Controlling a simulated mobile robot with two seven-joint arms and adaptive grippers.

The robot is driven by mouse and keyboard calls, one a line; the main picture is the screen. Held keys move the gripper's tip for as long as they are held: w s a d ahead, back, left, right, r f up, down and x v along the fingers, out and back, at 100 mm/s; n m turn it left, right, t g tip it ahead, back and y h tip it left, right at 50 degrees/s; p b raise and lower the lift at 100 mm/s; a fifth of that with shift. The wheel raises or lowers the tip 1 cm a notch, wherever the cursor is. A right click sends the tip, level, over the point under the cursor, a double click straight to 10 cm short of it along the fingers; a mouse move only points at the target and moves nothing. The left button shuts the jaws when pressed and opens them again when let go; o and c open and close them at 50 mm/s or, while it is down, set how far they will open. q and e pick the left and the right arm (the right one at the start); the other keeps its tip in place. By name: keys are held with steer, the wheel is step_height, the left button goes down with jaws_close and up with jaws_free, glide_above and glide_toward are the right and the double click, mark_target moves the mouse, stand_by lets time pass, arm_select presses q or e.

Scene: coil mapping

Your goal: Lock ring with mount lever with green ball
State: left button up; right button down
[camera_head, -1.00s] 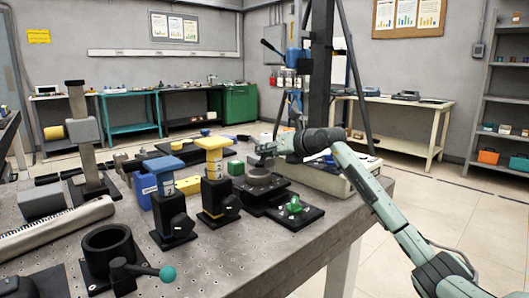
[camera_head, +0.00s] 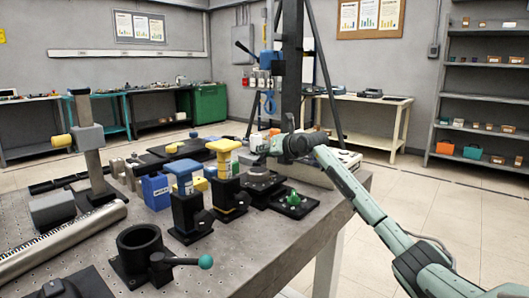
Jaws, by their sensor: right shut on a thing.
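The mount with the lever is a black open ring mount (camera_head: 138,247) at the table's near side. Its black lever (camera_head: 161,268) sticks out to the right and ends in a dark green ball (camera_head: 205,262). The mount's bore looks empty. My right gripper (camera_head: 258,149) is far behind and to the right of it, above the grey round part (camera_head: 260,176) on a black base. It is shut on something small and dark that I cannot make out. Whether it touches the round part cannot be told. My left gripper is out of view.
Black posts with a blue top (camera_head: 187,166) and a yellow top (camera_head: 223,146) stand between the ring mount and my right gripper. A green part (camera_head: 292,198) sits on a black plate. A silver ribbed bar (camera_head: 60,240) lies at left. Bare tabletop (camera_head: 255,250) is free front right.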

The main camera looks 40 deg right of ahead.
steer(key=shift+s+f+m+h, duration=0.2)
steer(key=shift+s+m+h, duration=0.1)
steer(key=shift+m+h, duration=0.35)
steer(key=shift+s+d, duration=0.1)
steer(key=shift+s+d+m+h+b, duration=0.1)
steer(key=shift+s+m+h+b, duration=0.1)
steer(key=shift+m+h+b, duration=0.3)
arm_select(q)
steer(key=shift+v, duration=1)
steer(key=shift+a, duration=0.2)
arm_select(e)
steer(key=c, duration=1.3)
jaws_free()
steer(key=shift+r, duration=0.1)
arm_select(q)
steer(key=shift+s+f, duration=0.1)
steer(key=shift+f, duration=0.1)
arm_select(e)
steer(key=shift+d, duration=0.1)
